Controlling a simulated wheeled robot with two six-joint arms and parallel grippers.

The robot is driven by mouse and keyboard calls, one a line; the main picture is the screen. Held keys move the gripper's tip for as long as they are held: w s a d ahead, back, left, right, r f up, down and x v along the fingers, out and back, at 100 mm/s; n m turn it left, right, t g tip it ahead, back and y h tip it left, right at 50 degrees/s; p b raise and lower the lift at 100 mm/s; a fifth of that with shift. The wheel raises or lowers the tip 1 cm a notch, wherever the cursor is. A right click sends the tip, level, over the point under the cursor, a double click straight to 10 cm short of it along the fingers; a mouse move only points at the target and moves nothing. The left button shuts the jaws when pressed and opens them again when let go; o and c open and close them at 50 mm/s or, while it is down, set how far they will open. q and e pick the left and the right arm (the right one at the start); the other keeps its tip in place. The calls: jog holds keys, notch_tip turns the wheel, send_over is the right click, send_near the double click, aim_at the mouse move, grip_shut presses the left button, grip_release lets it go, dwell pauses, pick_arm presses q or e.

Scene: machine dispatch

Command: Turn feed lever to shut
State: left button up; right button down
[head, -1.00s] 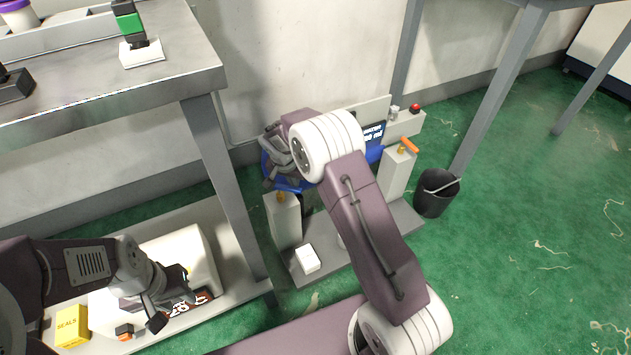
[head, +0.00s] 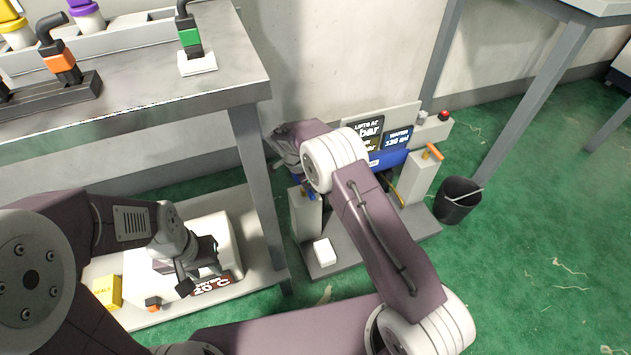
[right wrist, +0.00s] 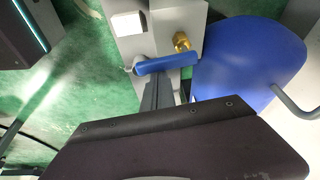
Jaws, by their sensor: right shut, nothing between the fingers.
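A blue lever handle (right wrist: 165,64) lies across a grey post (right wrist: 158,22) in the right wrist view, beside a brass fitting (right wrist: 181,41). My right gripper (right wrist: 160,88) is shut and empty, with its fingertips right at the handle; I cannot tell whether they touch. In the head view the right gripper is hidden behind my arm. An orange lever handle (head: 433,151) sits on the right-hand post (head: 418,178) of the floor machine. No readable label shows which lever is the feed lever. My left gripper (head: 201,276) appears open and empty, over the bench's lower shelf.
A blue rounded body (right wrist: 248,65) stands right of the lever. The machine has display panels (head: 397,138), a red button (head: 444,115) and a white block (head: 324,251) on its base (head: 348,258). A black bin (head: 457,203) stands to its right. The bench leg (head: 258,180) is to the left.

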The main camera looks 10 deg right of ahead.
jog(key=shift+s+a, duration=0.1)
jog(key=shift+a, duration=0.1)
dwell(0.6)
jog(key=shift+w+a, duration=0.3)
jog(key=shift+w, duration=0.45)
notch_tip(320, 180, up, 10)
jog(key=d+p, duration=0.1)
jog(key=p, duration=0.5)
jog(key=shift+f, duration=0.25)
jog(key=shift+d+f, duration=0.1)
